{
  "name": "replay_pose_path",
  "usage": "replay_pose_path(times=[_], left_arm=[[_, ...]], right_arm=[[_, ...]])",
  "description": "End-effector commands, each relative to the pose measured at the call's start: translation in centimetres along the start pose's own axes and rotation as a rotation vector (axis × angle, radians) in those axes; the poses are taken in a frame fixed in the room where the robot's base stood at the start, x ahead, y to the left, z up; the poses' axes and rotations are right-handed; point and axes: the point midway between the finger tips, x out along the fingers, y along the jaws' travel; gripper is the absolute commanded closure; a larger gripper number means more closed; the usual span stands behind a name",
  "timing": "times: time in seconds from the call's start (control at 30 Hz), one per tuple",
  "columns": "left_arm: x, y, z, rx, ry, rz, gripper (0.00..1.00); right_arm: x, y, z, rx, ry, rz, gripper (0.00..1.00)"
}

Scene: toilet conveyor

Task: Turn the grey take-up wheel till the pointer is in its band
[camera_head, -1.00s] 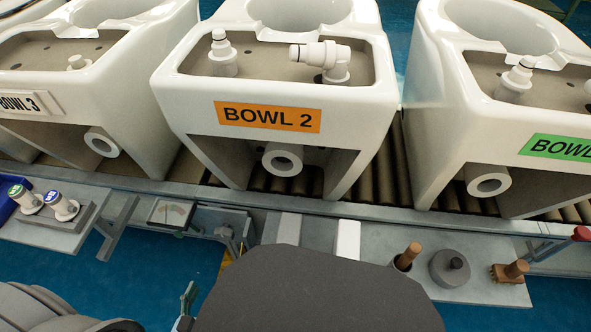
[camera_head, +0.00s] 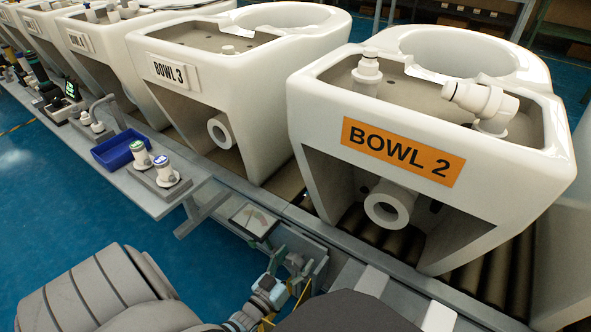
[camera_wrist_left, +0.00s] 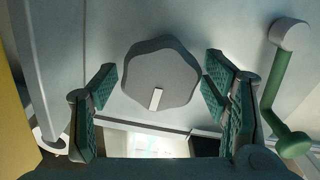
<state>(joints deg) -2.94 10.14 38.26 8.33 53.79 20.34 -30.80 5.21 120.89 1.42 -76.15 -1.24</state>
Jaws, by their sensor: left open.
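The grey take-up wheel (camera_wrist_left: 160,73) has a lobed rim and a white mark near its lower edge in the left wrist view. My left gripper (camera_wrist_left: 160,85) is open, its green-padded fingers on either side of the wheel, with visible gaps. I cannot tell how deep the fingers reach. In the head view my left gripper (camera_head: 287,277) is at the fixture below the rail, and the wheel is hard to make out there. A gauge (camera_head: 254,221) with a pale face sits left of it; its pointer is too small to read. My right gripper is not in view.
A green crank with a grey knob (camera_wrist_left: 288,34) stands close right of the fingers in the wrist view. Bowl 2 (camera_head: 330,92) and Bowl 3 (camera_head: 270,50) stand on the roller conveyor. A blue tray (camera_head: 117,148) and two capped fittings lie on the left shelf.

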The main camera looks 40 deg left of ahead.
Motion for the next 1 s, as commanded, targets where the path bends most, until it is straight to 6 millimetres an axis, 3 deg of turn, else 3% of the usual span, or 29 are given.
replay_pose_path(times=[0.2, 0.5, 1.0], left_arm=[[0.02, -0.02, -0.03, 0.001, 0.000, -0.001, 0.32], [-0.01, -0.01, -0.02, 0.001, 0.000, 0.000, 0.80], [-0.03, 0.08, 0.03, 0.116, 0.000, 0.000, 0.80]], right_arm=[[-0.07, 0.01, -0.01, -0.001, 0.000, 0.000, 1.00], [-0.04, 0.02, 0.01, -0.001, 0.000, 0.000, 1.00], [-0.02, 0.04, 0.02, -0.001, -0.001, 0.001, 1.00]])
